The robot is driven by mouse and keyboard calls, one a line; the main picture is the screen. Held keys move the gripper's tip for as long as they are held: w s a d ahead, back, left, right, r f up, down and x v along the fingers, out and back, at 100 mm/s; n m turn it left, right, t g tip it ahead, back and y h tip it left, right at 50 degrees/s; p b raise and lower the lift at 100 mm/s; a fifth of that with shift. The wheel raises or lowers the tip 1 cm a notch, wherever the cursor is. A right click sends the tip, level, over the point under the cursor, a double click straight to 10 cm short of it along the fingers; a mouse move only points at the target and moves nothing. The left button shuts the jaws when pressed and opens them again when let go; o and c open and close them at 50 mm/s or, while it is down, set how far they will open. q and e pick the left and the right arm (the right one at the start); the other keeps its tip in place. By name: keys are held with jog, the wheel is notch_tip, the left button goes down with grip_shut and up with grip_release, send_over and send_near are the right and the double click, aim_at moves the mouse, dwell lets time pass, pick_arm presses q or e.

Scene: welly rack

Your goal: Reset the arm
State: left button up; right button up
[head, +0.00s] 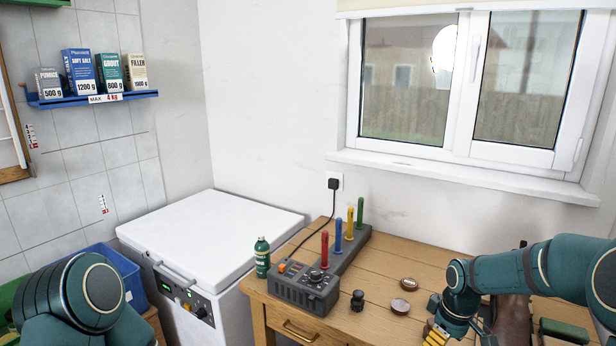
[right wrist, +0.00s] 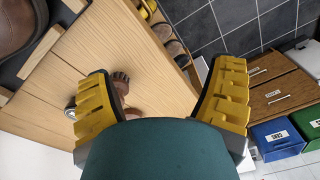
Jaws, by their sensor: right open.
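My right arm (head: 540,275) reaches in from the right over the wooden table. Its gripper, with yellow ribbed fingers (head: 436,335), is low at the table's front, partly cut off by the frame edge. In the right wrist view the gripper (right wrist: 162,95) is open, its two fingers wide apart. A small dark-topped brown object (right wrist: 120,82) shows beyond the left finger, partly hidden by it; I cannot tell if they touch. My left arm (head: 90,300) shows only as a rounded teal joint at the lower left; its gripper is out of view.
A brown boot (head: 512,312) stands near my right arm. A white chest freezer (head: 215,235) is left of the table.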

jog(key=a+f+m+y, duration=0.1)
jog(key=a+f, duration=0.6)
jog(key=f, duration=0.1)
jog(key=s+a+f+m, duration=0.2)
jog(key=s+a+f, duration=0.1)
jog(key=s, duration=0.3)
jog(key=s+a+f+m+y, duration=0.1)
jog(key=s+a+f+m, duration=0.2)
jog(key=s+a+f, duration=0.1)
jog(key=s+a+f+m+t+y, duration=0.1)
jog(key=s+a+f+m, duration=0.1)
jog(key=s+a, duration=0.4)
jog(key=s+f, duration=0.1)
jog(key=s, duration=0.1)
jog(key=shift+s+f+m, duration=0.3)
jog(key=shift+f, duration=0.05)
